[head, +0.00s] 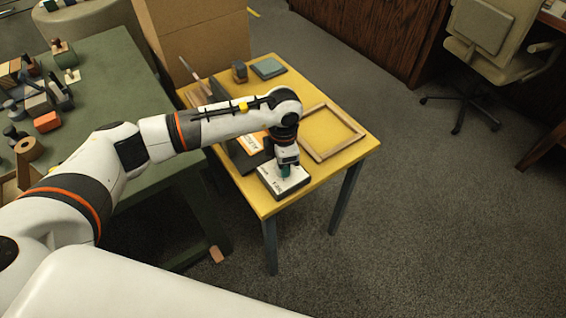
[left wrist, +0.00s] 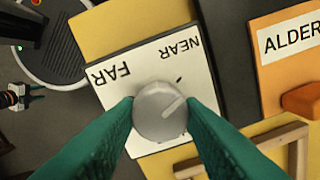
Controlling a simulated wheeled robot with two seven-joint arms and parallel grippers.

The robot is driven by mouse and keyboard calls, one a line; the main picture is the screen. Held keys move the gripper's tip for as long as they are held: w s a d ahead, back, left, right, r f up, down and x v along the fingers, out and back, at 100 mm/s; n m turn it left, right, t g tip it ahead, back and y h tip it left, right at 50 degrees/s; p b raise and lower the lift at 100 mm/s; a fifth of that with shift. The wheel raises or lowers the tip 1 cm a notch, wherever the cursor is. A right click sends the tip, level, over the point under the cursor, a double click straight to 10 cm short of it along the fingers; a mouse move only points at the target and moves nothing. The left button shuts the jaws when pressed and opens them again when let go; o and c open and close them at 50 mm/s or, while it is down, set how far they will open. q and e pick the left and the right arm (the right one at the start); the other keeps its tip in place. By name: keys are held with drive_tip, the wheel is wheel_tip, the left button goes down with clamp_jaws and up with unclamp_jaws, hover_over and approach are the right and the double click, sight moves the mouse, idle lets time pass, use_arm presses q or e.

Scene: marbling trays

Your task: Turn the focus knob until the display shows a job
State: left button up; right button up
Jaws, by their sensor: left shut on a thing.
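The focus knob (left wrist: 160,112) is a round grey dial with a pale pointer line slanting up and right in the left wrist view. It sits on a white panel (left wrist: 143,75) marked FAR and NEAR, on the near part of the yellow table. My left gripper (head: 286,170) is pointed down over this panel (head: 275,180). Its green fingers (left wrist: 160,118) are shut on the knob, one on each side. An orange display (left wrist: 285,85) beside the panel reads ALDER, cut off at the picture's edge. What looks like my right gripper (left wrist: 36,94) is small at the far left there.
The yellow table (head: 312,173) also bears an empty wooden frame (head: 358,133), a blue-grey block (head: 268,68) and a small dark object (head: 239,71). A green table (head: 100,80) with several blocks stands left. Open carpet lies right.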

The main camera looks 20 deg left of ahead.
use_arm(q)
drive_tip(key=shift+r+n, duration=0.1)
drive_tip(key=shift+n, duration=0.5)
drive_tip(key=o, duration=1)
wheel_tip(320, 180, up, 12)
drive_tip(key=shift+s+d+f+b, duration=0.1)
drive_tip(key=shift+b, duration=0.6)
